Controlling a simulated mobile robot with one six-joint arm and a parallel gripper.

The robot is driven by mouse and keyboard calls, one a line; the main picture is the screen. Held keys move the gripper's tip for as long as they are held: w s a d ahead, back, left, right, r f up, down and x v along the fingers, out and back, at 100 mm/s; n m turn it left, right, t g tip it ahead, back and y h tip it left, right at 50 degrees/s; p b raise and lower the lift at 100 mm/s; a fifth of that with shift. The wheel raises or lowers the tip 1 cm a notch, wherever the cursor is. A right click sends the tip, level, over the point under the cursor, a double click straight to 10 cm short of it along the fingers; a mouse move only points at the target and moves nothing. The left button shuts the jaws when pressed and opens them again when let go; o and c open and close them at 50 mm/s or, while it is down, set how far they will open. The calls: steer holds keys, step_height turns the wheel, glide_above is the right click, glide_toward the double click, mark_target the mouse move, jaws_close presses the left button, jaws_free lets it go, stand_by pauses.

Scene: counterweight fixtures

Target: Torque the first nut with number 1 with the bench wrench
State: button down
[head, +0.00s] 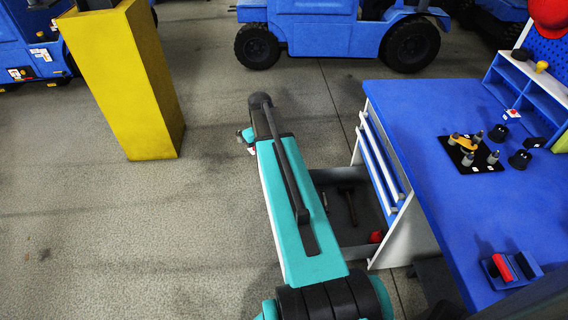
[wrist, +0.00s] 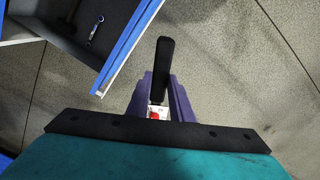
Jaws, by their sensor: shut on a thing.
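A black plate (head: 487,166) with several grey upright posts (head: 467,159) lies on the blue workbench (head: 425,125) at the right of the head view. A yellow-orange piece (head: 463,141) lies among the posts. I cannot read any number on them. In the wrist view my gripper (wrist: 158,88) is shut on a dark, long-handled object (wrist: 165,65) between its purple fingers. A white part with red on it shows at the object's near end. I cannot tell what kind of tool it is. In the head view the gripper is mostly hidden by my arm, over the floor left of the bench.
An open drawer (wrist: 60,45) holds a blue and silver wrench (wrist: 95,28); in the head view a hammer (head: 349,205) lies there. Black knobs (head: 519,159) and a red-blue holder (head: 503,268) are on the bench. A yellow pillar (head: 125,80) stands left; floor between is free.

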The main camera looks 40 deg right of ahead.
steer(key=w+a+r+n+p, duration=0.3)
steer(key=a+r+p, duration=0.3)
steer(key=a+r, duration=0.9)
steer(key=w+a+r+n+p, duration=0.3)
steer(key=a+r+n+p, duration=0.1)
steer(key=a+r, duration=1.2)
steer(key=shift+w+r+p, duration=0.15)
steer(key=shift+w+p, duration=0.25)
steer(key=shift+p, duration=0.45)
